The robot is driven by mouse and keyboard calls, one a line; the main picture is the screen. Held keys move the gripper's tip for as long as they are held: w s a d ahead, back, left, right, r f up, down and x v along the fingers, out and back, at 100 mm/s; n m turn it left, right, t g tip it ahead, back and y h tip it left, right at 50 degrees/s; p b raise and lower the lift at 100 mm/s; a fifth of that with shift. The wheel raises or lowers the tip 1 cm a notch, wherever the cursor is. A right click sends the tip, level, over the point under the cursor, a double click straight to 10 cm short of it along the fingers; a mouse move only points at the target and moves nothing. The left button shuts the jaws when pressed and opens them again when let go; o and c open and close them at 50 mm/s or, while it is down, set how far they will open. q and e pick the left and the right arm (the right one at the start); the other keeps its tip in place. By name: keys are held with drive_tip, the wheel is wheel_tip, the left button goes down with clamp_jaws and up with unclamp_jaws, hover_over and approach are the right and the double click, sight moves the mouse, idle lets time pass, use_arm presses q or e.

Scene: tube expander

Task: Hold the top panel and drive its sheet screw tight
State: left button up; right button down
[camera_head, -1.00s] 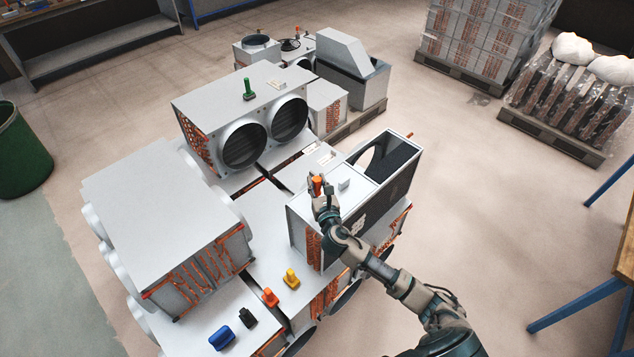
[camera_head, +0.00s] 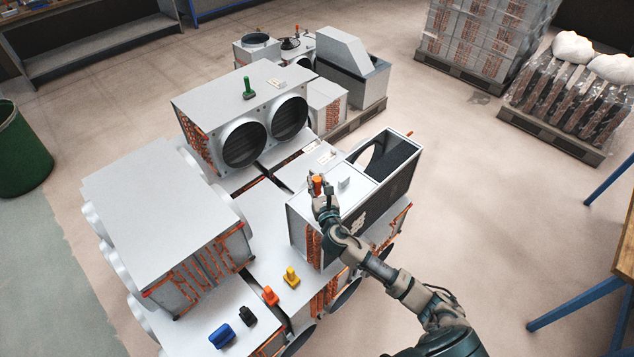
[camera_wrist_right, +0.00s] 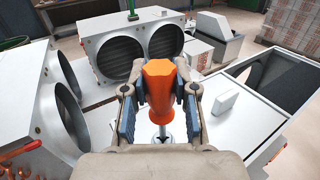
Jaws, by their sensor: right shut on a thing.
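My right gripper (camera_head: 318,190) is over the near left part of the open-topped grey unit's top panel (camera_head: 334,200). It is shut on an orange-handled screwdriver (camera_wrist_right: 159,85), which stands upright between the fingers in the right wrist view. The driver's metal shaft points down toward the panel (camera_wrist_right: 232,122). The screw under the tip is hidden, so I cannot tell whether the tip sits on it. A small light block (camera_wrist_right: 226,103) lies on the panel right of the driver. My left gripper is not in view.
A green driver (camera_head: 249,88) stands on the unit with two round fans behind. Orange (camera_head: 270,296), yellow (camera_head: 291,277), black (camera_head: 247,316) and blue (camera_head: 222,336) tools stand on the near left surface. A large grey unit (camera_head: 160,200) stands left. Open floor lies right.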

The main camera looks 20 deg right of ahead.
drive_tip(key=shift+f, duration=0.2)
drive_tip(key=c, duration=1.2)
unclamp_jaws()
drive_tip(key=o, duration=1.2)
